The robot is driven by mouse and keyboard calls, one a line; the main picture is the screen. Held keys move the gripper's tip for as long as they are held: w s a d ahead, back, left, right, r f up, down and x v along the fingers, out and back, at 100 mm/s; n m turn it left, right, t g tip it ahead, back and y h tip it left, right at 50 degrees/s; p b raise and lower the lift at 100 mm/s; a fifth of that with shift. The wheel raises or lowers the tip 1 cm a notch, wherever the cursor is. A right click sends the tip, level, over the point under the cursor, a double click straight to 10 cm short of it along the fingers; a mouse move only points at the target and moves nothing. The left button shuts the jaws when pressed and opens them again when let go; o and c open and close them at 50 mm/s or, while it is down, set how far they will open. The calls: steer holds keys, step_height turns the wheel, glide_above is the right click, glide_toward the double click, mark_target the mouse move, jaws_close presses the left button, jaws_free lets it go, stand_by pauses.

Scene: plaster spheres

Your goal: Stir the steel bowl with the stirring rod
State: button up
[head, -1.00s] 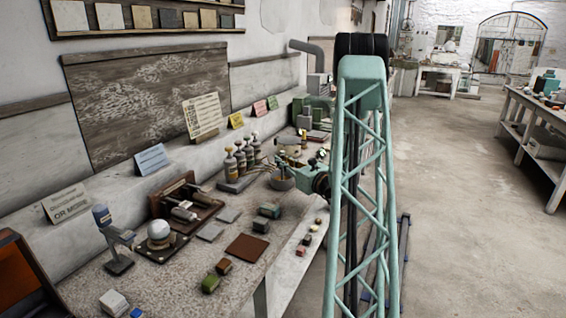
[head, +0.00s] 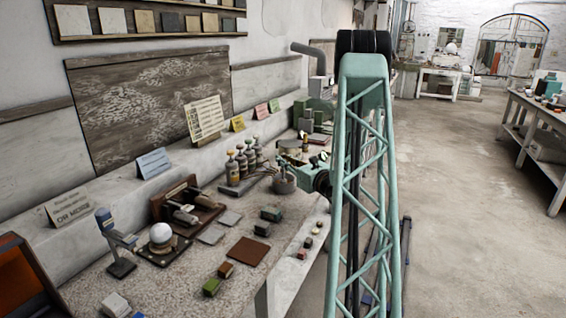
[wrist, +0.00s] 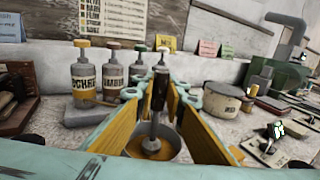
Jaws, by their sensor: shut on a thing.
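The steel bowl (head: 284,185) stands on the bench to the left of my arm. In the wrist view the bowl (wrist: 172,155) shows between my fingers, with something yellow-orange inside. The stirring rod (wrist: 158,95) has a dark handle, a pale top and a grey lower shaft. It is roughly upright, and its lower end appears to be inside the bowl. My gripper (wrist: 160,100), with teal fingers and yellow inner pads, is shut on the rod's handle above the bowl. In the head view my gripper is small and partly hidden by my arm.
Several labelled bottles (wrist: 85,75) stand in a rack just left of the bowl. A round pale tin (wrist: 222,103) and green equipment (wrist: 275,80) are at the right in the wrist view. Small blocks (head: 271,214) and a brown square (head: 248,252) lie on the nearer bench.

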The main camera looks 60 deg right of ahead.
steer(key=shift+r+p, duration=0.6)
steer(key=shift+r, duration=1.05)
steer(key=shift+r, duration=0.15)
steer(key=shift+r+p, duration=0.95)
steer(key=shift+r, duration=1.45)
